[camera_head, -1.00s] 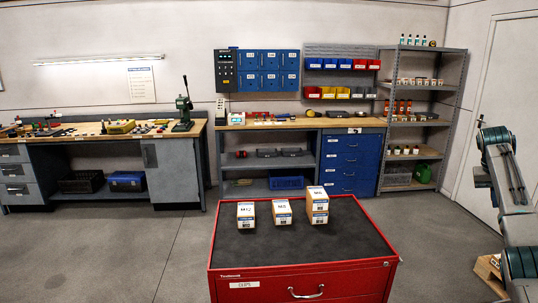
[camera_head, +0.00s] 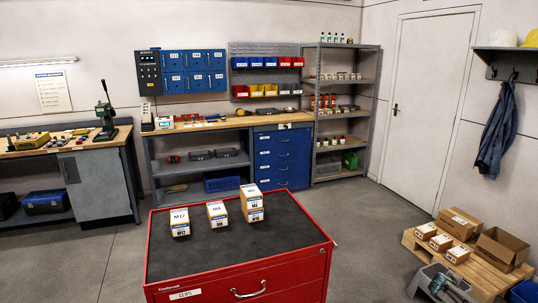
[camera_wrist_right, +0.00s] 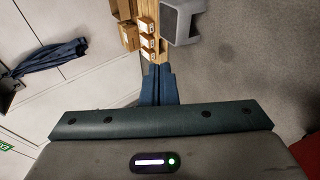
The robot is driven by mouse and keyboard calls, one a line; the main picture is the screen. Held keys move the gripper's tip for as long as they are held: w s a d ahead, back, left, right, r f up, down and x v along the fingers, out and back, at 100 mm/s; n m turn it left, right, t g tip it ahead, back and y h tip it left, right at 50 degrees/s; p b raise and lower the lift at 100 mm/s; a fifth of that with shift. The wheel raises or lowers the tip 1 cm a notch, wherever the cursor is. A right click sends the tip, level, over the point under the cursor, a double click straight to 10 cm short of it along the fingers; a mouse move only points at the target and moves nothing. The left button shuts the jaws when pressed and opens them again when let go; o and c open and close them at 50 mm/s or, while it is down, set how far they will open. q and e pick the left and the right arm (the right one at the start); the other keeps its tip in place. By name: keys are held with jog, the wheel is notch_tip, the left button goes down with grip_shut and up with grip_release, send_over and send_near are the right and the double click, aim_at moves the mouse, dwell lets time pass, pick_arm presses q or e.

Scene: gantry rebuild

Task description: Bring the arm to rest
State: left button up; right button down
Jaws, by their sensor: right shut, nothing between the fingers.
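My right gripper (camera_wrist_right: 158,85) shows in the right wrist view as two dark blue fingers side by side, with no gap between them and nothing held. The teal wrist bar lies just below them in that view. The fingers point toward a wooden pallet and a grey step stool. My left gripper is in neither current view.
A red tool cabinet (camera_head: 290,237) with labelled boxes stands in front. At right are a wooden pallet (camera_head: 480,272) with cartons, a grey step stool (camera_head: 425,277) and a blue bin (camera_head: 524,291). A white door (camera_head: 428,110) stands behind.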

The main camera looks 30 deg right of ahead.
jog(key=s+f+n+t+y, duration=0.1)
jog(key=s+f+n, duration=0.15)
jog(key=s, duration=0.45)
jog(key=s+f+n+t, duration=0.1)
jog(key=s+f+n, duration=0.1)
jog(key=s+f, duration=0.35)
jog(key=s+a+f+m+y, duration=0.15)
jog(key=s+a+f, duration=0.35)
jog(key=a+f, duration=0.75)
jog(key=s+a+f+y+b, duration=0.1)
jog(key=a+f, duration=0.7)
jog(key=a, duration=0.9)
jog(key=s+a+f+m+g+y+b, duration=0.1)
jog(key=s+a+f+y, duration=0.2)
jog(key=a+f, duration=0.5)
jog(key=s+a+f+m+y+b, duration=0.1)
jog(key=a+f, duration=0.8)
jog(key=a, duration=1.9)
jog(key=shift+s+g+y+b, duration=0.3)
jog(key=shift+s+y+b, duration=0.2)
jog(key=shift+s+y, duration=0.55)
jog(key=shift+w, duration=0.25)
